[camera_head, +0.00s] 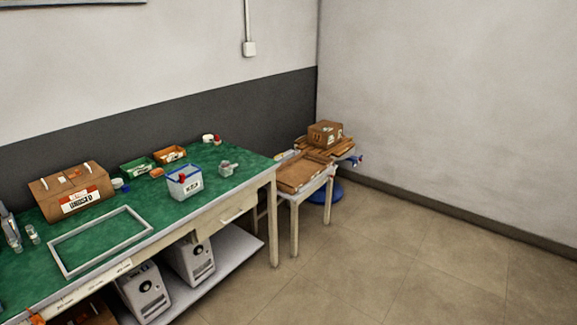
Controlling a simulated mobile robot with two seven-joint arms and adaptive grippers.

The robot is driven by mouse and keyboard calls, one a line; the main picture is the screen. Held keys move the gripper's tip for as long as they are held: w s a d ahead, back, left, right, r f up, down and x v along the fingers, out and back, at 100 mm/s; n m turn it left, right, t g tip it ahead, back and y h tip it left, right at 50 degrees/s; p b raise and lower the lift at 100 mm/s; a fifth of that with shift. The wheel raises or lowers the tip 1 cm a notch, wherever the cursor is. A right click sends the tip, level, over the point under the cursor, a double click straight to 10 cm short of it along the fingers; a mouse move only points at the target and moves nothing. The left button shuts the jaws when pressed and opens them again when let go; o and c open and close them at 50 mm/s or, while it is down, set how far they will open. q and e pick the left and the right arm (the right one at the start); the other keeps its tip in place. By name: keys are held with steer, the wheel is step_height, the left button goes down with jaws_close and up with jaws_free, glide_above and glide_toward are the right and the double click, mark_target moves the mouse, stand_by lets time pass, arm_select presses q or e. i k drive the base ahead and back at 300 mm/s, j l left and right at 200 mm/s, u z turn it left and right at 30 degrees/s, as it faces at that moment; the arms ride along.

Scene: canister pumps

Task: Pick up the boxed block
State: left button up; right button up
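I cannot tell which thing is the boxed block. A brown box (62,183) with a red and white label stands on the left of the green-topped workbench. A clear container with a blue rim (186,189) stands near the bench's middle, with something red at its rim. A closed cardboard box (325,133) sits on a stack of flat brown pieces on the small side table at the right. Neither of my grippers is in view.
The green workbench (200,213) also bears a white rectangular frame (101,241), a green bin (138,167), an orange bin (170,154) and a small grey part (229,169). White machines (194,260) stand on the shelf below. The tiled floor (430,265) at the right is clear.

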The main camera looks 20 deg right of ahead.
mark_target(225, 168)
steer(key=z, duration=0.15)
steer(key=i+l+u, duration=0.1)
steer(key=i+l, duration=1.2)
steer(key=i, duration=0.05)
